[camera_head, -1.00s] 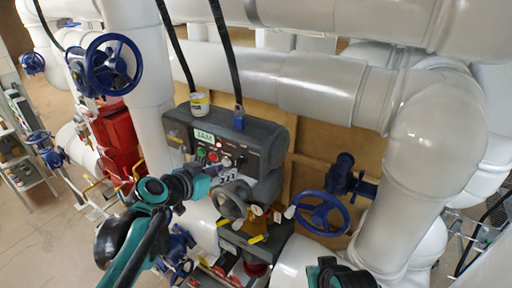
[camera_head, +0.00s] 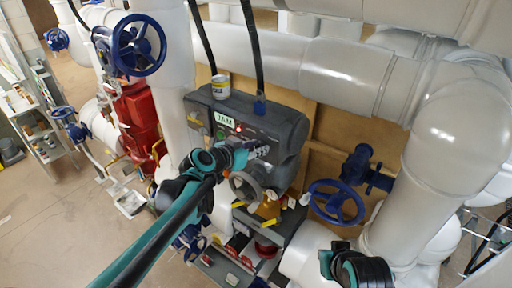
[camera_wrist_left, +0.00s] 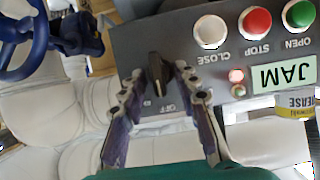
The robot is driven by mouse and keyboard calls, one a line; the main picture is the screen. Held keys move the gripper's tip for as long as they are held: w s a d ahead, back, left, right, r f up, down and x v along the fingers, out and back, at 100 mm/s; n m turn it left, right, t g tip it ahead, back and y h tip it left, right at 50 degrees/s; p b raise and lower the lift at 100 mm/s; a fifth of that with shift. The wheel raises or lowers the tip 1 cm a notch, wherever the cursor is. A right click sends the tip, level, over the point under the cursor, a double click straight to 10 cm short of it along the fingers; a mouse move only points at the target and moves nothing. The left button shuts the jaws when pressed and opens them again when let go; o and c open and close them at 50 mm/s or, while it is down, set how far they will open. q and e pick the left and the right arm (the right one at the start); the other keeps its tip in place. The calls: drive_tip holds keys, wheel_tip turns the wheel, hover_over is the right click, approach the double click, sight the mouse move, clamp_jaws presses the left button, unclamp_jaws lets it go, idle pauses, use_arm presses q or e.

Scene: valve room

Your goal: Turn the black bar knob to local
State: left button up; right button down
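The black bar knob (camera_wrist_left: 157,73) sits on the grey control box in the left wrist view, beside the word OFF. Its bar runs roughly up and down in that picture. The fingers of my left gripper (camera_wrist_left: 160,80) are open, one on each side of the knob; I cannot tell whether they touch it. In the head view my left gripper (camera_head: 258,152) is at the front of the control box (camera_head: 282,122) and hides the knob. Part of my right arm's end (camera_head: 345,267) shows at the bottom edge; its fingers are not clear.
Close, stop and open buttons (camera_wrist_left: 255,22) and a JAM label (camera_wrist_left: 284,75) are on the panel. A can (camera_head: 220,87) stands on the box. A grey handwheel (camera_head: 245,187) is just below, and a blue handwheel (camera_head: 336,203) is to the right. White pipes surround the box.

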use_arm(q)
clamp_jaws()
drive_tip(key=shift+s+r, duration=0.1)
drive_tip(key=shift+s, duration=0.05)
drive_tip(key=shift+a, duration=0.1)
drive_tip(key=shift+w+a+n+g+h+b, duration=0.2)
drive_tip(key=shift+n+g+h+b, duration=0.3)
drive_tip(key=shift+n+b, duration=0.6)
drive_tip(key=shift+w+a+f+n+g+h+b, duration=0.1)
drive_tip(key=shift+n+g+h+b, duration=0.1)
drive_tip(key=shift+n+h+b, duration=0.6)
drive_tip(key=shift+a+f+n+g+h+b, duration=0.15)
drive_tip(key=shift+n+h+b, duration=0.4)
drive_tip(key=shift+n+b, duration=0.55)
drive_tip(key=shift+w+d+f+n+g+h+b, duration=0.1)
drive_tip(key=shift+n+g+h+b, duration=0.15)
drive_tip(key=shift+n+h+b, duration=0.7)
drive_tip(key=shift+n+y, duration=0.25)
drive_tip(key=shift+y, duration=0.05)
